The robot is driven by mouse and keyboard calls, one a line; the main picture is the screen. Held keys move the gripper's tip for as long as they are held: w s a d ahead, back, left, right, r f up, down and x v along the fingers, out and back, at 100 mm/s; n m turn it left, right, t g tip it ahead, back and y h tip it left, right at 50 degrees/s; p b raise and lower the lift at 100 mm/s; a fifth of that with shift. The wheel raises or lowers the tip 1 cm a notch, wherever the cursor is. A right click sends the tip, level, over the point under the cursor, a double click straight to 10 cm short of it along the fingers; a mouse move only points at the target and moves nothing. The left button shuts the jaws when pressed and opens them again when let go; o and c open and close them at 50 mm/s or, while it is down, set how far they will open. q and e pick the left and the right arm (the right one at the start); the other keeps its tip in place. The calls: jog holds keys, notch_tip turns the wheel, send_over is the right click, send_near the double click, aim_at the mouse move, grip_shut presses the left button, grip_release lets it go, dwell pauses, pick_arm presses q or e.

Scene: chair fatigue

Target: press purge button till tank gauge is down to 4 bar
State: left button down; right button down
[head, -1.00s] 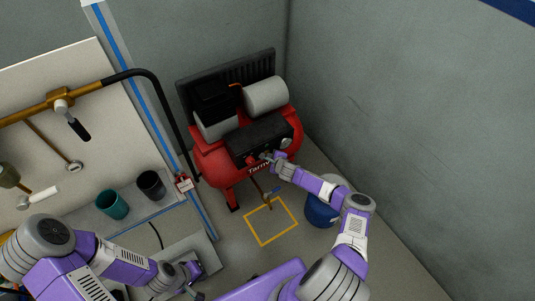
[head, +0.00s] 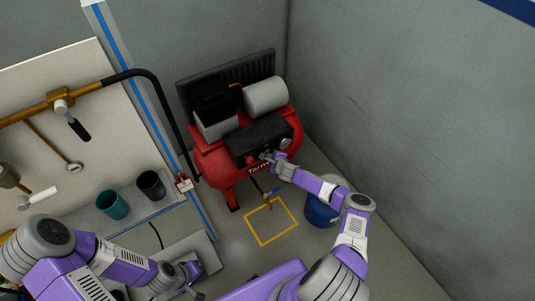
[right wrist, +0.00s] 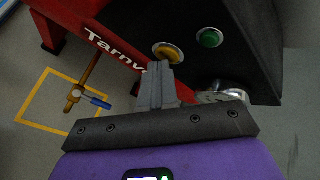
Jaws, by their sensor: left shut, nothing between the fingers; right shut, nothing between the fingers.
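The red compressor (head: 205,168) stands in the corner, with a dark control panel (head: 245,143) on its front. In the right wrist view the panel shows an amber button (right wrist: 168,53) and a green button (right wrist: 210,38); I cannot read labels for either. A round gauge (head: 286,142) is at the panel's right side; its reading is too small to tell. My right gripper (head: 267,157) is shut and empty. In the right wrist view its tips are just below the amber button; I cannot tell whether they touch it. My left gripper (head: 197,291) is shut and empty, low in the head view.
A yellow square (head: 270,222) is marked on the floor before the compressor, with a brass valve and blue lever (right wrist: 97,101) above it. A blue bucket (head: 320,212) stands right of it. A bench with teal (head: 112,205) and dark cups (head: 151,185) is at left.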

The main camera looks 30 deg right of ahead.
jog(key=shift+s, duration=0.1)
dwell(0.4)
jog(key=shift+s+p, duration=0.55)
jog(key=shift+s, duration=0.15)
jog(key=s+p, duration=0.2)
jog(key=s, duration=0.3)
jog(key=shift+d+p, duration=0.2)
jog(key=shift+p, duration=0.1)
